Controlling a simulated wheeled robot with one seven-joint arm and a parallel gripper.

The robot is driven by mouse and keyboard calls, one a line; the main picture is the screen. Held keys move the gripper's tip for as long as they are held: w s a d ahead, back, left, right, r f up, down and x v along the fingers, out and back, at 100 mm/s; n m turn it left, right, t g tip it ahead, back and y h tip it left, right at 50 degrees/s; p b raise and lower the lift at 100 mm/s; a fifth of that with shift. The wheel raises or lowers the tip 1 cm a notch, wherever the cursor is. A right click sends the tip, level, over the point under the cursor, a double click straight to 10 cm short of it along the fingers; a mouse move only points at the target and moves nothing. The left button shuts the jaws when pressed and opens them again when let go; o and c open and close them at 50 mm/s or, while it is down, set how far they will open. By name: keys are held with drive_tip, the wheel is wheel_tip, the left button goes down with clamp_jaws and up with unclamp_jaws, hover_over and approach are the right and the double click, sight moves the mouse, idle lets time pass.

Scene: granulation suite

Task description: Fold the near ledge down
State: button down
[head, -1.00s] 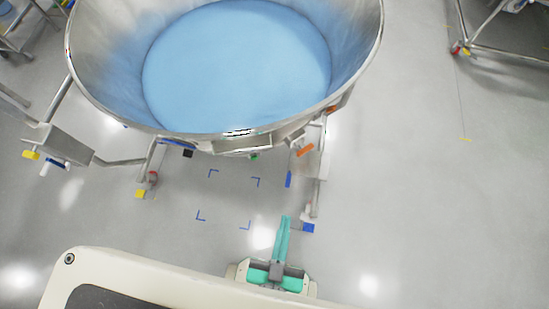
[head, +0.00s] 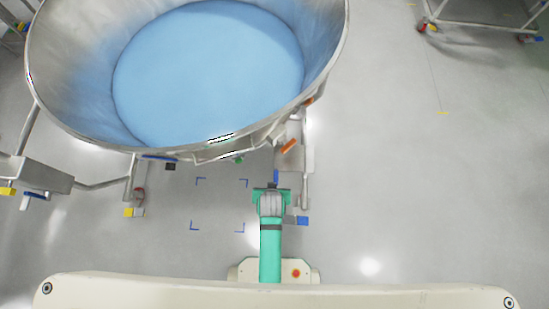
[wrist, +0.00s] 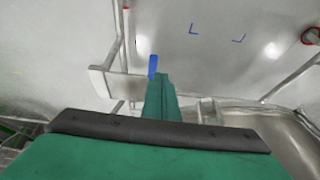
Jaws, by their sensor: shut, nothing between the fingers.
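A pale grey ledge (head: 308,165) stands out from the near right side of a large steel bowl in the head view. A small blue tab (head: 276,176) is beside it. In the wrist view the ledge shows as a light grey panel (wrist: 118,85) with the blue tab (wrist: 153,66) at its right end. My green gripper (head: 271,189) is just in front of the blue tab. In the wrist view its fingers (wrist: 160,78) are together and empty, with their tips close below the tab. I cannot tell whether they touch it.
The steel bowl (head: 330,60) holds blue powder (head: 205,70) and stands on a wheeled frame. A grey box (head: 42,176) with a blue handle is at its left. Blue corner marks (head: 200,182) lie on the floor. The floor at right is clear up to a trolley (head: 480,26).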

sight(275, 178)
drive_tip(key=shift+w+r+g, duration=0.85)
drive_tip(key=shift+w+g, duration=1.65)
drive_tip(key=shift+w, duration=1.3)
drive_tip(key=f, duration=0.9)
drive_tip(key=shift+d+f, duration=0.4)
